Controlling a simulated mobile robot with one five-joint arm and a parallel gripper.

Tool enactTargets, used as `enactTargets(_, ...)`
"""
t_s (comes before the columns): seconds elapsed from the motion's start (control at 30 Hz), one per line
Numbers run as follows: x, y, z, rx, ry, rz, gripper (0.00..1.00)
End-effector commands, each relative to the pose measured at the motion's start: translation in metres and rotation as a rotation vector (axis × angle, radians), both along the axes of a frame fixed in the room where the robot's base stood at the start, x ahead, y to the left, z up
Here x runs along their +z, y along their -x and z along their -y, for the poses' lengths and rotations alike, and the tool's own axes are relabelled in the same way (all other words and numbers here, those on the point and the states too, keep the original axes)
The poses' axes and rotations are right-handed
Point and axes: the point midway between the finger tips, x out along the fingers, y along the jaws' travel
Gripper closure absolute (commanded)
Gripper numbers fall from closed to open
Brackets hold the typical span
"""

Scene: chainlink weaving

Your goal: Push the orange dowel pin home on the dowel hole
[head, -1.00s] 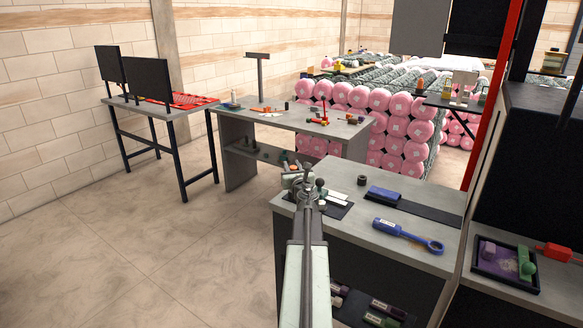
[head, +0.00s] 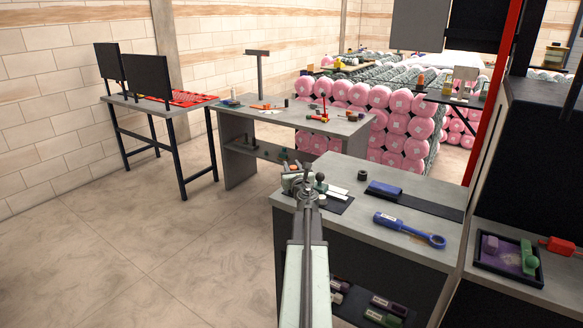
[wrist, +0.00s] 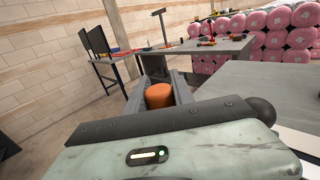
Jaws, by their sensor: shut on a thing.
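The orange dowel pin (wrist: 159,95) shows in the wrist view as a short orange cylinder between the two grey fingers of my gripper (wrist: 160,88). My gripper is shut on it. I cannot make out the dowel hole in either view.
The near workbench (head: 350,212) carries a dark mat with white pieces, a black ring (head: 362,175), a blue block (head: 384,189) and a blue wrench (head: 408,230). A second bench (head: 270,120) stands behind. The floor (head: 120,250) at left is clear.

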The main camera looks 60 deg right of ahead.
Motion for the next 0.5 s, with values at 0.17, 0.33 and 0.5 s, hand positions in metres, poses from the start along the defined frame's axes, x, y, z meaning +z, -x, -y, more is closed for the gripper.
enactTargets(0.17,-0.007,0.000,0.000,0.000,0.000,0.000,1.00)
enactTargets(0.33,-0.012,0.000,0.000,0.000,0.000,0.000,1.00)
enactTargets(0.5,-0.017,-0.001,-0.001,0.001,0.000,0.000,1.00)
